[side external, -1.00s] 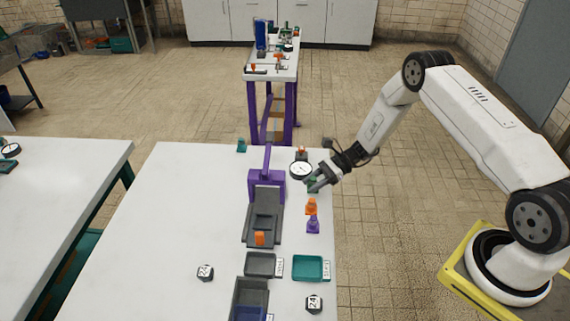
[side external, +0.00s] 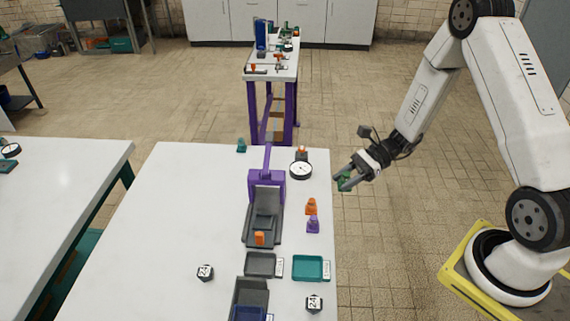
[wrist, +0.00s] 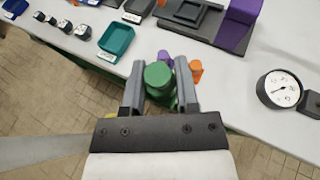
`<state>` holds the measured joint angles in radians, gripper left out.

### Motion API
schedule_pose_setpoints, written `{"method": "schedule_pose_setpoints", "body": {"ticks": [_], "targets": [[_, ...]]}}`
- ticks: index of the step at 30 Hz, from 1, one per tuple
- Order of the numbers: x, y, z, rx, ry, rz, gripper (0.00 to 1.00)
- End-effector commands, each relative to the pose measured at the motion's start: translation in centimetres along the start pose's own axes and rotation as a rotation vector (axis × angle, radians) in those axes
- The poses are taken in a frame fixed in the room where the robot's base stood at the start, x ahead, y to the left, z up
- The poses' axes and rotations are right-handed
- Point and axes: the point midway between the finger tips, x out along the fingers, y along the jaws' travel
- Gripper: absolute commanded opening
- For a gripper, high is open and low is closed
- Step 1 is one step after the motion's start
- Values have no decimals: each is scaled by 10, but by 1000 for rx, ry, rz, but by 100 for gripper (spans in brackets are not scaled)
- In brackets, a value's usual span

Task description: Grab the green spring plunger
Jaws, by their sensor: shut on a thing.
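The green spring plunger (wrist: 158,76) is between the two grey fingers of my gripper (wrist: 160,88) in the wrist view. In the side view my gripper (side external: 345,180) is shut on the green plunger (side external: 344,182), held up beyond the right edge of the white table (side external: 190,200). The plunger's lower part is partly hidden by the fingers and gripper body.
An orange plunger (side external: 311,206) and a purple one (side external: 313,224) stand near the table's right edge. A round gauge (side external: 301,170), a purple-framed press (side external: 266,185), a grey tray (side external: 262,264) and a teal tray (side external: 309,267) are also there.

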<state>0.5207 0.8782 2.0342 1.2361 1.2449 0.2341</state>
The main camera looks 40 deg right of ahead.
Motion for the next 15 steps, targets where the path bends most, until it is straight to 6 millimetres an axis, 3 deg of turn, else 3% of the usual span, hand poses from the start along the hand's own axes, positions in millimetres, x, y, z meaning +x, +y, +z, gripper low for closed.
{"method": "schedule_pose_setpoints", "body": {"ticks": [6,15], "targets": [[-9,21,8,0,0,-1,0],[-12,32,11,0,0,0,0]]}}
